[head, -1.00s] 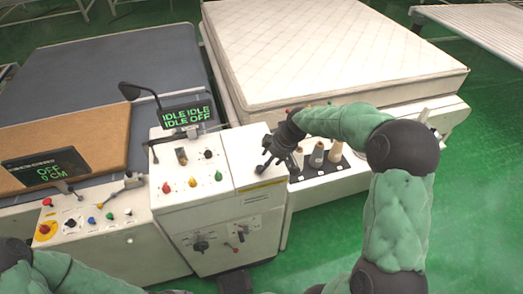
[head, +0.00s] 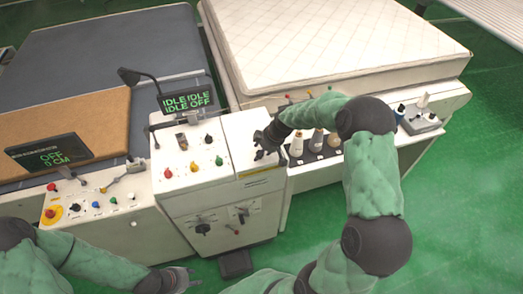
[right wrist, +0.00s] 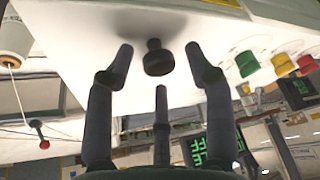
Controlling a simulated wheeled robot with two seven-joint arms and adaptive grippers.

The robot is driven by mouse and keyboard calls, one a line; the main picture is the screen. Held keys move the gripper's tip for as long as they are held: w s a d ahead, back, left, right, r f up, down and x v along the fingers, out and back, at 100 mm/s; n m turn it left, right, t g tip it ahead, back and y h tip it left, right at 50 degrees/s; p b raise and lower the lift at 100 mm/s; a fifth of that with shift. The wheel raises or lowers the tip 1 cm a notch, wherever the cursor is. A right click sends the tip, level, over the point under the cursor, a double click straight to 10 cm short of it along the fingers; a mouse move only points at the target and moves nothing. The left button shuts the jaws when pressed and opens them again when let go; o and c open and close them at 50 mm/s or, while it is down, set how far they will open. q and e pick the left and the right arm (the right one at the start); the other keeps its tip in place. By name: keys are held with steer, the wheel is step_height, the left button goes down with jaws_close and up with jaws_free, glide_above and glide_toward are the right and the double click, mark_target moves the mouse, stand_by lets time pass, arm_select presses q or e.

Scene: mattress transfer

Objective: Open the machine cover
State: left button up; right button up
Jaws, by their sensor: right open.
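The white machine (head: 188,170) stands in the middle of the head view, with a flat white cover (head: 243,150) on its right part. My right gripper (head: 262,152) is over the cover's right side. In the right wrist view my right gripper (right wrist: 160,75) is open, its fingers spread around a black knob (right wrist: 158,58) on the white cover. The fingers look apart from the knob. The cover lies closed. My left gripper (head: 188,279) is low in front of the machine, fingers apart and empty.
A display reading IDLE and OFF (head: 187,101) stands behind the machine's buttons. Thread cones (head: 317,142) stand right of the cover, close to my right arm. A mattress (head: 330,45) lies behind. A control box (head: 110,205) is at left. Green floor is clear at right.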

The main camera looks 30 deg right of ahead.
steer(key=shift+w+f, duration=0.1)
steer(key=shift+f, duration=0.1)
jaws_close()
steer(key=shift+r, duration=0.15)
